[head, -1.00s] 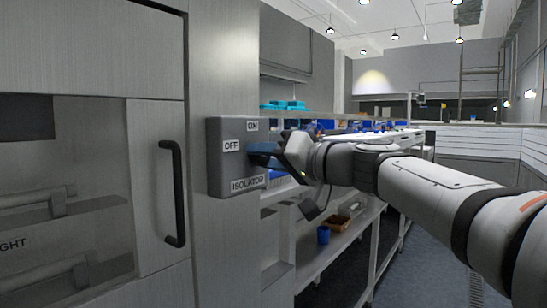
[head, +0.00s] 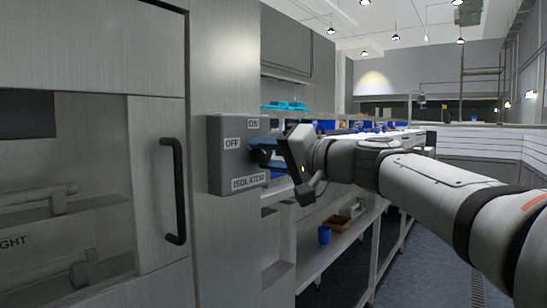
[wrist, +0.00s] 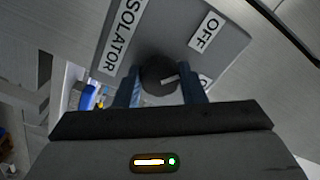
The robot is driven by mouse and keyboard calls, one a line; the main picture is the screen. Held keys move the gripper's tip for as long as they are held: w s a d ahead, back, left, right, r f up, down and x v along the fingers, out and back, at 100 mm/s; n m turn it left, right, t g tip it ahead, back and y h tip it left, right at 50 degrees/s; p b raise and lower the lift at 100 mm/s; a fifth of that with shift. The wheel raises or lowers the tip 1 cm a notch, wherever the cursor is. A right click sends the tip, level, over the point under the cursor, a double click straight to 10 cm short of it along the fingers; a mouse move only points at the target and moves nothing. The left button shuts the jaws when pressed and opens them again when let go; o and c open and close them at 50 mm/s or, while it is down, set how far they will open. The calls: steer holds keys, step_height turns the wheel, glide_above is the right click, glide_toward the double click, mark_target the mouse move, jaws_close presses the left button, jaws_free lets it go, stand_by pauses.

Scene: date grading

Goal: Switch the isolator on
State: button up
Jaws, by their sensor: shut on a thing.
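The isolator (head: 240,182) is a grey box on the cabinet side, with OFF on its left, ON at its top and its name at the bottom. My gripper (head: 262,152) reaches its front from the right. In the wrist view the blue fingers (wrist: 161,90) are shut on the dark round knob (wrist: 156,72), one on each side. A white mark on the knob points right, roughly toward a label partly hidden by the right finger; OFF (wrist: 210,32) is clear of that line.
A cabinet door with a black handle (head: 174,190) stands left of the isolator. Shelving with a blue cup (head: 324,235) and a brown box (head: 336,223) stands behind my gripper. The floor at right is open.

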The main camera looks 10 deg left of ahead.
steer(key=m, duration=0.5)
steer(key=shift+r+m+p, duration=0.1)
steer(key=shift+m+p, duration=0.2)
steer(key=shift+p, duration=0.05)
steer(key=shift+m+p, duration=0.65)
steer(key=shift+m, duration=1.65)
steer(key=o, duration=1)
steer(key=v, duration=0.7)
steer(key=shift+s+d, duration=0.15)
steer(key=shift+d, duration=0.2)
